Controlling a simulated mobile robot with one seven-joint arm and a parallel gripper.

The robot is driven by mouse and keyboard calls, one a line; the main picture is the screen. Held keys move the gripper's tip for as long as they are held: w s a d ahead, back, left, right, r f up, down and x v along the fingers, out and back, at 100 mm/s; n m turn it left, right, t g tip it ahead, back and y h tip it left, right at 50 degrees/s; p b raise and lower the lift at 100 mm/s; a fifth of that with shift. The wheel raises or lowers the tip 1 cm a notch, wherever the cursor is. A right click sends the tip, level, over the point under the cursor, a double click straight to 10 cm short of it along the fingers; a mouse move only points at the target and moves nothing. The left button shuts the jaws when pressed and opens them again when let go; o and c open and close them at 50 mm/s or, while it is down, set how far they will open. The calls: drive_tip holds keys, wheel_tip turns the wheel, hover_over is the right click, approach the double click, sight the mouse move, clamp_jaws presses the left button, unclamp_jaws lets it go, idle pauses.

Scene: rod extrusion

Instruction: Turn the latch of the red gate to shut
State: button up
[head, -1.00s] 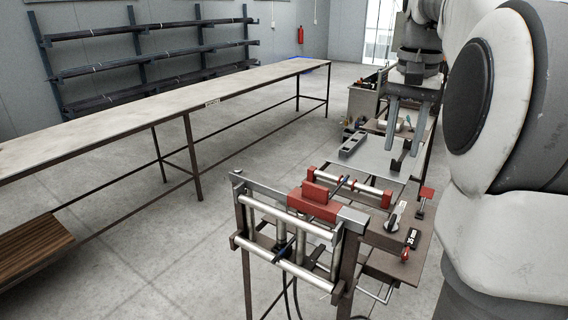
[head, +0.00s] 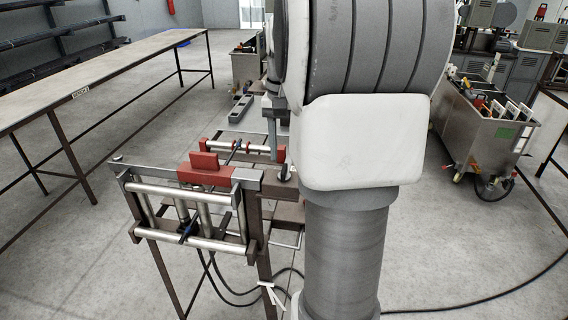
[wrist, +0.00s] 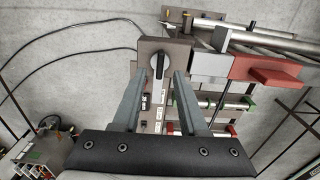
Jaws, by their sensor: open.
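The red gate (head: 205,166) is a red block with a raised tab on the metal frame in the head view; it also shows at the right of the wrist view (wrist: 262,70). A black latch handle (wrist: 159,64) sits on a brown plate left of the gate in the wrist view. It points up and down in the picture. My gripper (wrist: 159,75) is open and empty, with its fingertips on either side of the handle in the picture. I cannot tell their height above it. In the head view my arm hides most of the gripper.
The roller frame (head: 195,215) stands at the front, with cables below it. A long table (head: 95,80) runs along the left. A metal tank on wheels (head: 480,125) stands at the right.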

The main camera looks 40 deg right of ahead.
drive_tip(key=shift+f, duration=1.85)
clamp_jaws()
